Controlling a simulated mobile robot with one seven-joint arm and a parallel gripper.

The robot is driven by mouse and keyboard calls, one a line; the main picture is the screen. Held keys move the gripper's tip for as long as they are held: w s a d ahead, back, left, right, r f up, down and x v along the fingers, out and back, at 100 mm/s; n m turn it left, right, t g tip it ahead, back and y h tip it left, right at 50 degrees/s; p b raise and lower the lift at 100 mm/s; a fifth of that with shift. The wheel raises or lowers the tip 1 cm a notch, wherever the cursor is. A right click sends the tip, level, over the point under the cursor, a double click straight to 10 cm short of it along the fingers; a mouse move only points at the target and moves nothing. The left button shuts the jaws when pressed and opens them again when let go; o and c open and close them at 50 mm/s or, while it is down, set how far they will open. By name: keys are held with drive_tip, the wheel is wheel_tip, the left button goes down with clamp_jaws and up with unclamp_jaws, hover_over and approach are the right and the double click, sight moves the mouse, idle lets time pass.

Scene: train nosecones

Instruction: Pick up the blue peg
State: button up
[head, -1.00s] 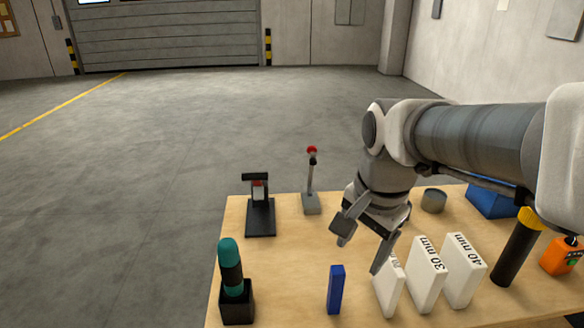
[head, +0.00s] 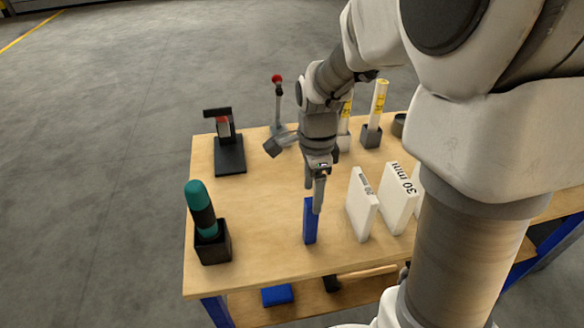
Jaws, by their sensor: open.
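The blue peg (head: 310,228) stands upright on the wooden table (head: 262,250), near its front edge, in the head view. My gripper (head: 314,198) points down at the top of the peg, with its jaws open. One finger overlaps the upper right of the peg in the picture; the other shows just above and behind its top. The fingers appear to be on either side of the peg's top, but I cannot tell whether they touch it.
White blocks marked in mm (head: 362,205) stand close to the right of the peg. A teal-handled tool in a black holder (head: 213,243) stands at the left. A black stand (head: 229,155) and a red-knobbed lever (head: 278,100) are farther back. Table between them is clear.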

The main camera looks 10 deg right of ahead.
sight(311, 213)
wheel_tip(311, 213, down, 8)
drive_tip(key=shift+r+b, duration=0.25)
drive_tip(key=shift+b, duration=0.05)
clamp_jaws()
idle(0.4)
